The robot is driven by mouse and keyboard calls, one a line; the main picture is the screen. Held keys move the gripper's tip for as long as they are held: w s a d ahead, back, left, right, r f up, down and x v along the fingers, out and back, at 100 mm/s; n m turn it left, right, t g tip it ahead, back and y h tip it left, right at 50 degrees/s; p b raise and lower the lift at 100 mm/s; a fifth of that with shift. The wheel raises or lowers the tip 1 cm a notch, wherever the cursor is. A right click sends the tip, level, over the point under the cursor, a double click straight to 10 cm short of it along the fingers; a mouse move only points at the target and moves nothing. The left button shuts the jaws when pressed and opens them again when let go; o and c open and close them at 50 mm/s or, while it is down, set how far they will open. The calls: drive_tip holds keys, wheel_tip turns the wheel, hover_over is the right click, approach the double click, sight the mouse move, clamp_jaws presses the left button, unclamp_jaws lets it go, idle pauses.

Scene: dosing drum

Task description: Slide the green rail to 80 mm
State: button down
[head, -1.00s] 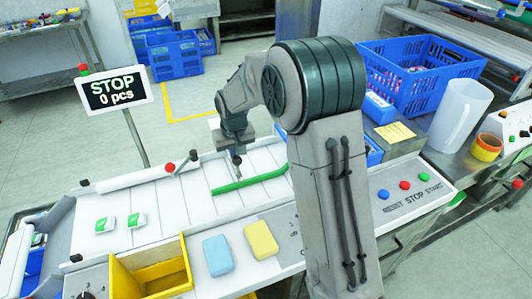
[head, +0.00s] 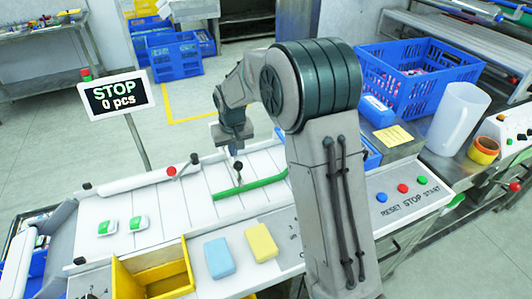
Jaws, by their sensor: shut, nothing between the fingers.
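The green rail (head: 252,187) lies across the white slatted bed of the machine, right of the middle. Its right end runs close to my arm, which hides part of the bed there. My gripper (head: 238,172) points down just above or at the rail, left of its middle; whether it touches the rail is too small to tell. The fingers look shut with nothing between them. No millimetre scale can be read in this view.
Two green-and-white packs (head: 139,222) lie on the bed at left. A yellow bin (head: 150,272), a blue block (head: 219,258) and a yellow block (head: 261,243) are in front. The sign (head: 116,96) reads STOP, 0 pcs.

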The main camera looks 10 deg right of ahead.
drive_tip(key=shift+r+p, duration=1.55)
drive_tip(key=shift+r, duration=1.3)
drive_tip(key=shift+r, duration=0.1)
drive_tip(key=s+d+r, duration=0.3)
drive_tip(key=s+d, duration=0.1)
drive_tip(key=s, duration=0.6)
drive_tip(key=s+d+r+m, duration=0.1)
drive_tip(key=s+d+r, duration=0.2)
drive_tip(key=s, duration=0.7)
drive_tip(key=s+d+r+m+t, duration=0.1)
drive_tip(key=s+d+r, duration=0.2)
drive_tip(key=s, duration=0.7)
drive_tip(key=shift+s+d, duration=0.3)
drive_tip(key=shift+d, duration=0.8)
